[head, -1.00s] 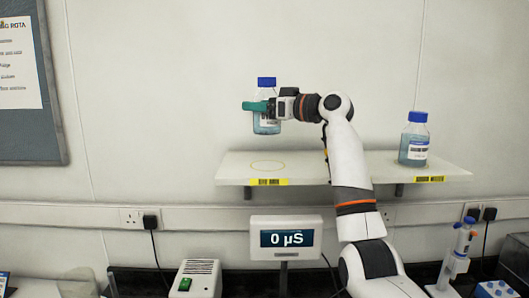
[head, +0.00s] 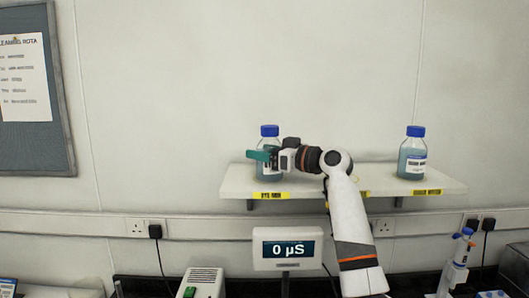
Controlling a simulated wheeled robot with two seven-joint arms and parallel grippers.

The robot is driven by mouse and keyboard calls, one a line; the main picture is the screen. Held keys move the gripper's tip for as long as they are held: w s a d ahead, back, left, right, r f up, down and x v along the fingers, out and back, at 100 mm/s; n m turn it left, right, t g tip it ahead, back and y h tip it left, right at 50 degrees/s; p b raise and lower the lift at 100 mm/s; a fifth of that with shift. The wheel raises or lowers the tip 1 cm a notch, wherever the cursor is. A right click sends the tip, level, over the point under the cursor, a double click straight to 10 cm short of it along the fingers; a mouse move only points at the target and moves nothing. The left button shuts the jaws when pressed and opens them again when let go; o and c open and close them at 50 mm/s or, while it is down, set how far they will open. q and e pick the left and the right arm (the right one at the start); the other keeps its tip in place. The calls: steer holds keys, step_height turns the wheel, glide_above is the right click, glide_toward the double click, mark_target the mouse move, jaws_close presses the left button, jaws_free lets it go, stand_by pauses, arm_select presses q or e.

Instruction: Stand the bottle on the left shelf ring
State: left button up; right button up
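A clear bottle with a blue cap (head: 269,131) and pale blue liquid is upright at the left end of the white shelf (head: 232,183). Its base appears to be at the shelf surface, above the left yellow label. My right gripper (head: 262,156) reaches it from the right, with a teal finger across the bottle's front; it looks shut on the bottle. The far finger is mostly hidden. The left ring does not show now; the bottle and gripper cover that area. My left gripper is not in view.
A similar blue-capped bottle (head: 412,156) stands at the right end of the shelf. My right arm crosses in front of the shelf's middle. Below are a display reading 0 µS (head: 287,249), a white device (head: 203,283) and a pipette stand (head: 456,265).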

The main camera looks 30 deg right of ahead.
steer(key=o, duration=0.4)
steer(key=shift+o, duration=0.2)
steer(key=shift+r, duration=0.1)
steer(key=shift+s+d, duration=0.1)
steer(key=shift+s, duration=0.05)
steer(key=b+v, duration=0.5)
steer(key=v, duration=0.5)
steer(key=shift+s+d, duration=0.2)
steer(key=shift+d, duration=0.05)
steer(key=shift+s+d, duration=0.2)
steer(key=shift+s, duration=0.3)
